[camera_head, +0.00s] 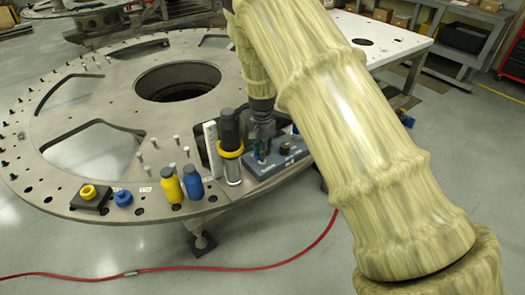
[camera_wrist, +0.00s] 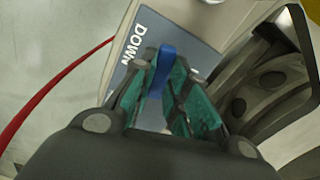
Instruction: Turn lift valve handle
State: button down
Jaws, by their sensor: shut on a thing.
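The lift valve handle (camera_wrist: 165,62) is a blue lever that stands between the green-padded fingers of my gripper (camera_wrist: 168,78) in the wrist view. The fingers are shut on it. The handle sits on a blue-grey panel (camera_wrist: 133,42) with the white word DOWN beside it. In the head view my gripper (camera_head: 262,149) points down onto this blue-grey valve box (camera_head: 283,166) at the near right edge of the turret plate. The handle is hidden there by my fingers. A dark round knob (camera_head: 285,147) is on the box to the right.
The round metal turret plate (camera_head: 105,155) holds several pins. Left of the valve box stand a black cylinder with a yellow ring (camera_head: 230,145), a blue bottle (camera_head: 193,183) and a yellow bottle (camera_head: 171,186). A red hose (camera_head: 225,268) lies on the floor.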

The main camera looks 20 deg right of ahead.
jog(key=shift+m, duration=0.5)
jog(key=c, duration=1.4)
grip_release()
jog(key=shift+r, duration=0.15)
notch_tip(320, 180, up, 12)
jog(key=shift+f, duration=0.15)
